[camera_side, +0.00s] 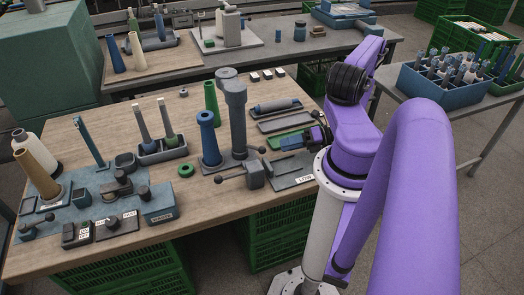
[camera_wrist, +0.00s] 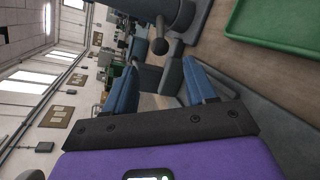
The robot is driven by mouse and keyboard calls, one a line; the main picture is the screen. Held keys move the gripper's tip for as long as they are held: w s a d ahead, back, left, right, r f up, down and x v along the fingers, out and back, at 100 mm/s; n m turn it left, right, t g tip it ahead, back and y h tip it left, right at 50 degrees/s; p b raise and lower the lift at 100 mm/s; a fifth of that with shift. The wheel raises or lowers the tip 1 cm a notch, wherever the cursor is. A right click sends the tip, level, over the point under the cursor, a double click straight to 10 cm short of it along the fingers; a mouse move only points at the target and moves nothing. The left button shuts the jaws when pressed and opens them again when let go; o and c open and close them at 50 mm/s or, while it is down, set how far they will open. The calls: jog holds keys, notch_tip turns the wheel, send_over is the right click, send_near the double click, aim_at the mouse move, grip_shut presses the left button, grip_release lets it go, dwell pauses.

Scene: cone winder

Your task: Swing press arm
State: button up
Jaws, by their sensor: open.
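A grey upright machine (camera_side: 236,115), which looks like the press, stands on the wooden table with a rounded head at its top. At its foot is a grey block (camera_side: 254,176) with dark ball-ended levers (camera_side: 219,180); I cannot tell which part is the press arm. My gripper (camera_side: 291,141) is to the right of the machine, apart from it, its fingers pointing left. In the wrist view my gripper (camera_wrist: 163,88) has two blue fingers spread with nothing held between them. A dark ball knob (camera_wrist: 160,46) and grey machine parts (camera_wrist: 172,15) show beyond the fingertips.
A blue cone (camera_side: 208,140) and green cone (camera_side: 211,102) stand left of the machine. A green tray (camera_wrist: 275,28) shows in the wrist view.

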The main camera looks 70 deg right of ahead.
aim_at(262, 149)
jog(key=x, duration=0.9)
jog(key=shift+w+f, duration=0.1)
grip_shut()
